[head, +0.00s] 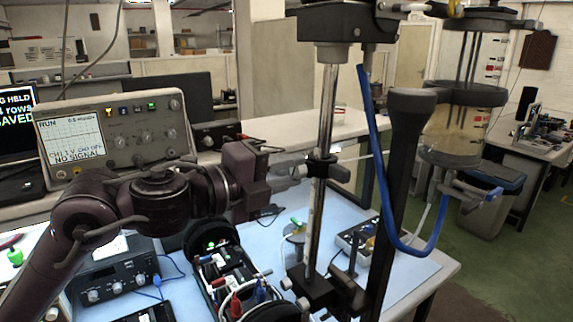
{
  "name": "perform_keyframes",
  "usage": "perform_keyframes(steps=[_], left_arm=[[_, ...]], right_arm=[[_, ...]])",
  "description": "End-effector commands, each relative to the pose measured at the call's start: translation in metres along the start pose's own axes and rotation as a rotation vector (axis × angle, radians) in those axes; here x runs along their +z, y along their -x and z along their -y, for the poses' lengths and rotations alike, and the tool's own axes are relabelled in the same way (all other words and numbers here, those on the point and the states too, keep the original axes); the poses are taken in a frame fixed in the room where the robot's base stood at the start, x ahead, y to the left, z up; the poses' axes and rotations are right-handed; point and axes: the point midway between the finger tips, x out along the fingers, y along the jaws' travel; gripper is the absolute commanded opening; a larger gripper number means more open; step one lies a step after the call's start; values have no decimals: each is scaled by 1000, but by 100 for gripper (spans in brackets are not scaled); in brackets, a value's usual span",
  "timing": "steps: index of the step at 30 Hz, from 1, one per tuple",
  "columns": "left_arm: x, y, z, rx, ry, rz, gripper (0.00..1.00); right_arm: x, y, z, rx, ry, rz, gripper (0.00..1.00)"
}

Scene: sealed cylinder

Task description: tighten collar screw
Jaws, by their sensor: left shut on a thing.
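A black collar (323,168) sits around the upright metal rod (325,122) near the middle of the head view. Its screw is on the left side, mostly hidden by the fingers. My left gripper (296,170) comes in from the left, level with the collar, and is shut on the collar screw. A clear sealed cylinder (455,125) with dark end plates and inner rods stands at the upper right. A blue hose (384,190) hangs in a loop between the rod's top and the cylinder's lower fitting. My right gripper is not in view.
A dark post (400,165) stands right of the rod. An oscilloscope (115,135) reading "NO SIGNAL" is at the left. A black case with leads (228,268) and a dial box (115,275) lie on the blue bench mat (410,272). A grey bin (487,208) stands behind right.

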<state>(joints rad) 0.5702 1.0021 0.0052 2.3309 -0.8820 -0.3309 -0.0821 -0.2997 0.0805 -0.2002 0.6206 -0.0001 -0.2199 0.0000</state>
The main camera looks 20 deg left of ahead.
Motion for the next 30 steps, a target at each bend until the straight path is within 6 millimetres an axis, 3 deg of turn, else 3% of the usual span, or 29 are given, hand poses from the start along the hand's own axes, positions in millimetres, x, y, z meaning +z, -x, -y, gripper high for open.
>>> perform_keyframes(steps=[30], left_arm=[[1, 0, 2, 86, 964, 0, 2]], right_arm=[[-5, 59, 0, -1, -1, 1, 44]])
